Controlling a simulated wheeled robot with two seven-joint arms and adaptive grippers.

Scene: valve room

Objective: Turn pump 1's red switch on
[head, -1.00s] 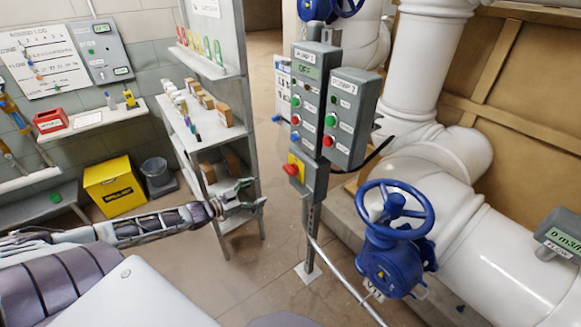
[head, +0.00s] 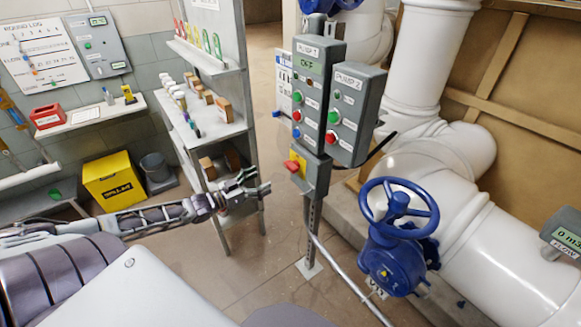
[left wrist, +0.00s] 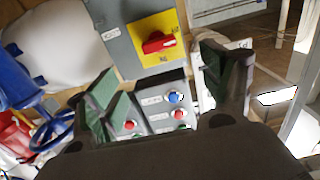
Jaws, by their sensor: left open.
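The red switch (head: 292,165) sits on a yellow plate on the grey box (head: 318,175) below the PUMP 1 panel (head: 312,75), whose display reads OFF. In the left wrist view the red switch (left wrist: 158,43) is a knob on its yellow plate, beyond the fingers and above the gap between them. My left gripper (head: 262,182) is open and empty, left of the switch and a little lower, apart from it. Its two fingers (left wrist: 165,100) frame the panel buttons in the wrist view. My right gripper is not in view.
The PUMP 2 panel (head: 355,115) stands right of PUMP 1. A blue handwheel valve (head: 398,225) and white pipes (head: 480,240) are at the right. A grey shelf (head: 230,130) with small boxes stands behind my left gripper. The floor between shelf and post is clear.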

